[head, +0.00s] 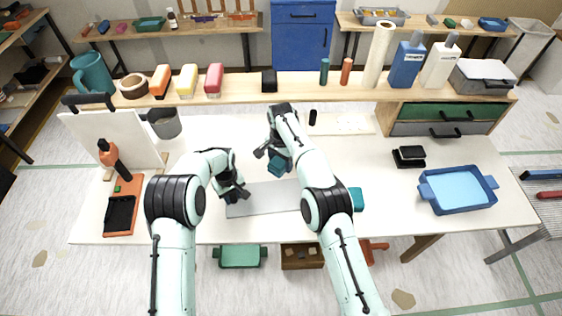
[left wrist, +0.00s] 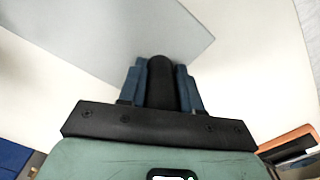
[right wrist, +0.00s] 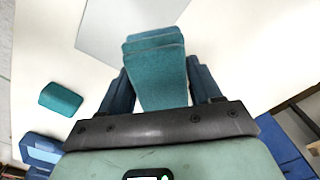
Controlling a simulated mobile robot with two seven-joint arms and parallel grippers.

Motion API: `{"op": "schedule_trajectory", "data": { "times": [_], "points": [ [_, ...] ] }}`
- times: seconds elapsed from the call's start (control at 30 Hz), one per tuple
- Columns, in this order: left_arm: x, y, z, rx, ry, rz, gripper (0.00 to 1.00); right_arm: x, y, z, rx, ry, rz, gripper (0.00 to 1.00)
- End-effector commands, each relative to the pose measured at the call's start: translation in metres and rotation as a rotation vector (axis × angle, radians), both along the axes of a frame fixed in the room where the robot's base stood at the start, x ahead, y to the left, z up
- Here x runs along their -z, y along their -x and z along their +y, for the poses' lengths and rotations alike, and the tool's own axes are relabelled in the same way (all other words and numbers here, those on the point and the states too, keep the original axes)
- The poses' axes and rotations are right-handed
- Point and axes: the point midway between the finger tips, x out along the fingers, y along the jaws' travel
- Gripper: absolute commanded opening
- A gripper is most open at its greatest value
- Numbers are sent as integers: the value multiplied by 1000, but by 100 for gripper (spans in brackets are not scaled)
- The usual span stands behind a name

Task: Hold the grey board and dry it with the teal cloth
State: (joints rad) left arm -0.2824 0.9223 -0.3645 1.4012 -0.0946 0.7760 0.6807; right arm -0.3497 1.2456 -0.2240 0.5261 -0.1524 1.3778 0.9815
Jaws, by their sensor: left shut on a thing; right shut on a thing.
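The grey board (head: 262,198) lies flat near the front middle of the white table; my right arm hides its right end in the head view. My left gripper (head: 233,195) is at the board's left end. In the left wrist view its blue fingers are shut on a dark rounded grip (left wrist: 161,82) that meets the edge of the board (left wrist: 140,32). My right gripper (head: 277,152) is shut on the folded teal cloth (right wrist: 158,75), beyond the board's far edge in the head view. I cannot tell whether the cloth touches anything.
A teal block (head: 356,198) lies right of the board. A blue tray (head: 458,189) and a black block (head: 409,156) are further right. A white panel (head: 112,140) and orange tools (head: 124,205) are at left. A shelf (head: 300,87) runs along the back.

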Motion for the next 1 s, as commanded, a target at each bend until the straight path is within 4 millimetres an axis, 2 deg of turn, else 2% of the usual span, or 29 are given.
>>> {"op": "schedule_trajectory", "data": {
  "times": [0.23,0.27,0.33,0.37,0.73,0.87,1.0],
  "points": [
    [3,2,0,-1,0,5,0,1,0,0,0,0,0,32],
    [3,2,0,-1,0,5,37,1,0,0,0,0,0,32],
    [3,2,0,-1,0,5,59,1,0,0,0,0,0,32],
    [3,2,0,-1,-1,4,63,1,0,0,0,0,0,32],
    [-6,0,0,0,0,-1,63,0,0,0,0,0,0,32],
    [-26,-1,0,0,1,-4,63,0,0,0,0,0,0,32],
    [-57,-1,-1,0,2,-5,63,0,0,0,0,0,0,32]
  ]
}}
